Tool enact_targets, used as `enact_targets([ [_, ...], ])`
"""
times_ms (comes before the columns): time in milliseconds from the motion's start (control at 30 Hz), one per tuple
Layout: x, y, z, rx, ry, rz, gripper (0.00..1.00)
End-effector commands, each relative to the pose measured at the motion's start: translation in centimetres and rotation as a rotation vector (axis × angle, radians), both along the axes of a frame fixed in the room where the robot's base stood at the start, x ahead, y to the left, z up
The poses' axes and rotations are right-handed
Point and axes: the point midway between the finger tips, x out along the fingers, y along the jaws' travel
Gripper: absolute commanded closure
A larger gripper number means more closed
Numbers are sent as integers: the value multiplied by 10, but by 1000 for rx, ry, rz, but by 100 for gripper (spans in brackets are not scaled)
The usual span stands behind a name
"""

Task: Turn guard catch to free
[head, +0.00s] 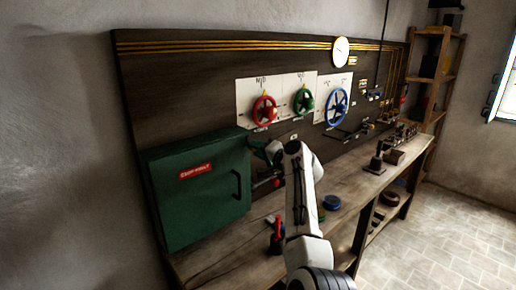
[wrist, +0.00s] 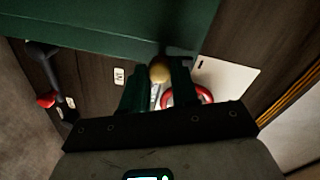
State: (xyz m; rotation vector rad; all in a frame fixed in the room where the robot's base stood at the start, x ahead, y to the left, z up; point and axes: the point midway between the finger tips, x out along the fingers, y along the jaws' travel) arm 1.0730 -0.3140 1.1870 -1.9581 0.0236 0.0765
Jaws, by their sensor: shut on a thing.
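A round brass-coloured knob (wrist: 160,72) shows in the wrist view between the two dark fingers of my gripper (wrist: 157,84), just beside the green cabinet (wrist: 110,32). I take it for the guard catch's knob; the rest of the catch is hidden behind the fingers. My gripper is shut on the knob. In the head view my gripper (head: 270,154) is at the right side of the green cabinet (head: 196,215), close to the board. The knob cannot be made out there, and the catch's setting cannot be read.
A red handwheel (head: 264,109), a green handwheel (head: 304,100) and a blue handwheel (head: 336,106) are on the board. A red-ended lever (wrist: 46,100) is left of my gripper in the wrist view. A red-handled tool (head: 277,236) stands on the bench (head: 222,261).

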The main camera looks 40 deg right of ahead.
Motion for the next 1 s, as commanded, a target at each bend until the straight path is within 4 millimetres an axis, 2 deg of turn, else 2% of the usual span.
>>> enact_targets([
  [400, 0, -1, 0, 209, 7, -2, 100],
  [1000, 0, -2, -1, 246, 8, -3, 100],
])
